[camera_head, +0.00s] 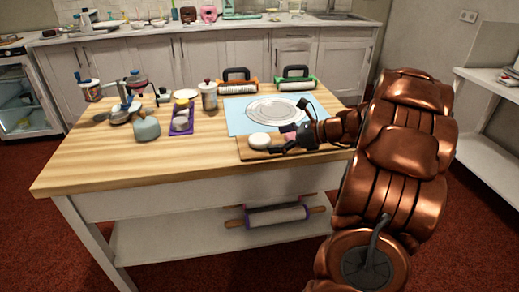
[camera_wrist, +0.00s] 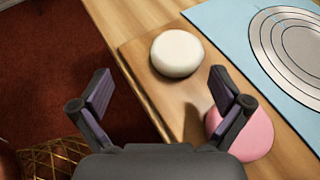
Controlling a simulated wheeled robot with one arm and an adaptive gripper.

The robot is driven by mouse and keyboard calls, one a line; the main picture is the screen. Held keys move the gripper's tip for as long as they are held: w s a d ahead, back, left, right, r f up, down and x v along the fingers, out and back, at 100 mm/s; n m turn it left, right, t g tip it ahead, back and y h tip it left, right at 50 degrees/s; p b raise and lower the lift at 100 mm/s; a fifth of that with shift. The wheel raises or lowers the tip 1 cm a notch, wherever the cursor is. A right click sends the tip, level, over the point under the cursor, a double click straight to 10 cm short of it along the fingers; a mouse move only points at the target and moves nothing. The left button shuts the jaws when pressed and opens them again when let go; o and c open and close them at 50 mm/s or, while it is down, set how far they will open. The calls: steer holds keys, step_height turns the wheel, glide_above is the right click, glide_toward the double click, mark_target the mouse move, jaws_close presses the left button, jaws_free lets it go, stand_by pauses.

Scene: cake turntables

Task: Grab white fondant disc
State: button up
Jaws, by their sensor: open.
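The white fondant disc (camera_head: 260,140) lies on a wooden board (camera_head: 247,154) at the front right of the table. In the wrist view the white disc (camera_wrist: 177,53) sits beyond my fingertips, between their lines but nearer the right finger. My gripper (camera_head: 282,142) is open and empty, just right of the disc in the head view. In the wrist view my gripper (camera_wrist: 165,80) has its two fingers spread wide, with nothing between them. A pink disc (camera_wrist: 244,138) lies on the board, partly hidden under the right finger. The pink disc (camera_head: 290,136) is mostly hidden by my gripper in the head view.
A silver turntable (camera_head: 275,108) stands on a light blue mat (camera_head: 236,117) behind the board. The front left tabletop is clear.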

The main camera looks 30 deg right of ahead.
mark_target(250, 139)
steer(key=shift+d+f+m, duration=0.2)
steer(key=shift+d+m, duration=0.1)
steer(key=shift+d, duration=0.35)
steer(key=shift+w+d+f+t, duration=0.1)
steer(key=shift+w+t, duration=0.05)
steer(key=shift+t, duration=0.15)
steer(key=shift+w+r+b+x, duration=0.15)
steer(key=shift+b+x, duration=0.1)
steer(key=shift+x, duration=1.6)
steer(key=shift+w+r+b+x, duration=0.1)
steer(key=shift+b+x, duration=0.15)
steer(key=shift+x, duration=1.65)
steer(key=shift+d, duration=0.2)
steer(key=c, duration=1.2)
